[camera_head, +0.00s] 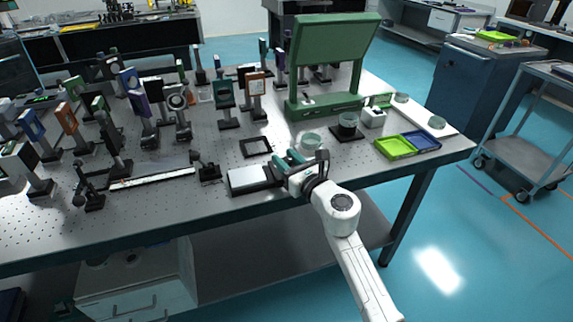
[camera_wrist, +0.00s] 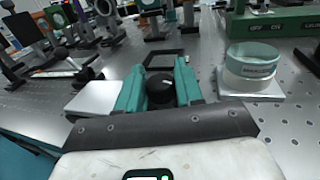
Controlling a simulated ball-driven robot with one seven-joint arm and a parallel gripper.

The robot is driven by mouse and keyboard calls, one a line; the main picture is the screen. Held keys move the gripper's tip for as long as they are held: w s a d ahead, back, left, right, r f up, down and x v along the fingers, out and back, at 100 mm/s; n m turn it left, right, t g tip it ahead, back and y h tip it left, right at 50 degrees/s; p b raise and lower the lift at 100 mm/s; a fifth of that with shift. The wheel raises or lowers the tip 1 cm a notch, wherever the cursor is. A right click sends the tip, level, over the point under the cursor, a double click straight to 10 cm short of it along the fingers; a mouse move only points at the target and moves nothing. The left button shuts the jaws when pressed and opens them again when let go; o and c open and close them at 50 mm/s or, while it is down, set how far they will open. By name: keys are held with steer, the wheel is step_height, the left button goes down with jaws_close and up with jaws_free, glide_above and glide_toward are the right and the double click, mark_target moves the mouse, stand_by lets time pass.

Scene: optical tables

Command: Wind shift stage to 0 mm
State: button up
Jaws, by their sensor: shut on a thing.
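The shift stage (camera_head: 252,179) is a low block with a pale flat top near the front edge of the optical table. Its pale plate also shows at the left in the wrist view (camera_wrist: 95,98). My gripper (camera_head: 291,160) comes in from the right side of the stage. In the wrist view, its teal fingers (camera_wrist: 160,85) stand on both sides of a round black knob (camera_wrist: 161,90) with a white mark and are shut on it. The knob is mostly hidden by the gripper in the head view. No millimetre scale is readable.
A pale green round dish (camera_head: 310,140) stands close behind my gripper. A black square frame (camera_head: 256,147) lies behind the stage. A rail (camera_head: 152,179) with black posts is left. A green board (camera_head: 330,62) and a lime tray (camera_head: 394,147) are farther right. Many mounted optics crowd the back left.

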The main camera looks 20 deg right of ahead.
steer(key=n+y+b, duration=0.1)
steer(key=n+g+y+b, duration=0.1)
steer(key=y+b, duration=0.1)
steer(key=y, duration=0.1)
steer(key=shift+d+f+n+g, duration=0.15)
steer(key=shift+f+n+g, duration=0.15)
steer(key=shift+n, duration=0.1)
steer(key=n+g+y+b, duration=0.2)
steer(key=n+y+b, duration=0.1)
steer(key=y+b, duration=0.1)
steer(key=shift+f+g+b, duration=0.1)
steer(key=shift+g+b, duration=0.3)
steer(key=shift+b, duration=0.1)
steer(key=n+g+y+b, duration=0.2)
steer(key=b, duration=0.2)
steer(key=shift+g+b, duration=0.3)
steer(key=shift+b, duration=0.05)
steer(key=shift+r+n+g+b, duration=0.3)
steer(key=shift+r+b, duration=0.05)
steer(key=shift+b, duration=0.1)
steer(key=o, duration=0.9)
steer(key=v, duration=1)
steer(key=shift+s+d+f, duration=0.1)
steer(key=shift+d+f, duration=0.1)
steer(key=shift+d, duration=0.05)
